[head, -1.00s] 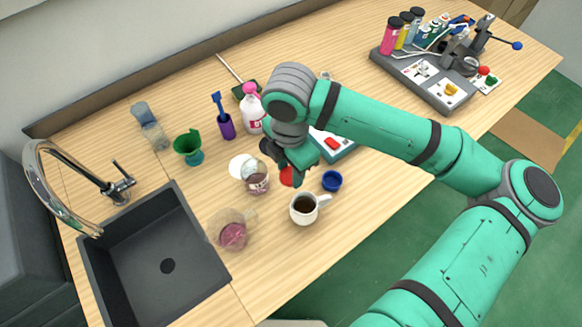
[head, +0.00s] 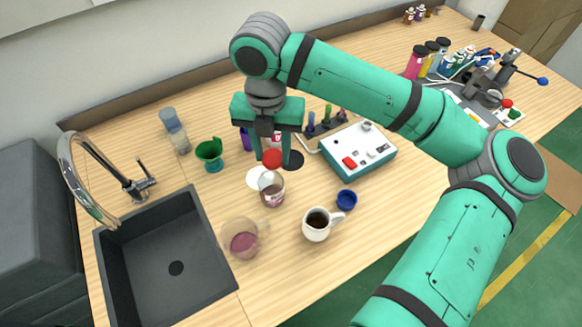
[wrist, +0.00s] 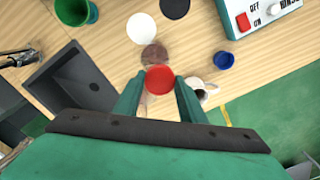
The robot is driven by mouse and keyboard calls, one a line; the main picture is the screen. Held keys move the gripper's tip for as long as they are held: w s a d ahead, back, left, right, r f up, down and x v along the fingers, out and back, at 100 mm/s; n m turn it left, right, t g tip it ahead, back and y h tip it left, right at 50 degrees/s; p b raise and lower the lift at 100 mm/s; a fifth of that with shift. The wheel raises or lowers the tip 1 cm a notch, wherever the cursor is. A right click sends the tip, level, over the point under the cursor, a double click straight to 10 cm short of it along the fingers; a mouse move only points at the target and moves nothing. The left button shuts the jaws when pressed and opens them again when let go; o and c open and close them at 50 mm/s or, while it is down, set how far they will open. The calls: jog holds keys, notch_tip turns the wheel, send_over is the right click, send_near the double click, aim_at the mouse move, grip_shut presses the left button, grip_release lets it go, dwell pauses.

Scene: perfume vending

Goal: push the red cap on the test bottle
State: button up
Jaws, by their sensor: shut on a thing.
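The red cap (head: 272,158) is held between the two fingertips of my gripper (head: 272,161), which points down. The wrist view also shows the cap (wrist: 159,79) between the fingertips (wrist: 159,83). The test bottle (head: 271,194) is a small clear vessel with dark purple-red liquid, standing just below the cap in the head view. In the wrist view, the bottle (wrist: 154,54) lies just beyond the cap and is partly covered by it. The cap looks apart from the bottle and above it; the exact gap I cannot tell.
A white disc (head: 255,179) and a black disc (head: 293,160) lie behind the bottle. A beaker (head: 241,241), coffee mug (head: 317,226) and blue cap (head: 346,199) stand nearer.

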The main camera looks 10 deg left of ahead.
aim_at(268, 163)
jog(key=shift+w+a+r+n, duration=0.25)
jog(key=shift+a+r+n, duration=0.1)
jog(key=shift+a+n, duration=0.3)
jog(key=shift+f, duration=3.1)
jog(key=shift+f, duration=0.2)
jog(key=o, duration=1.6)
jog(key=shift+r, duration=0.15)
jog(key=shift+r, duration=3.4)
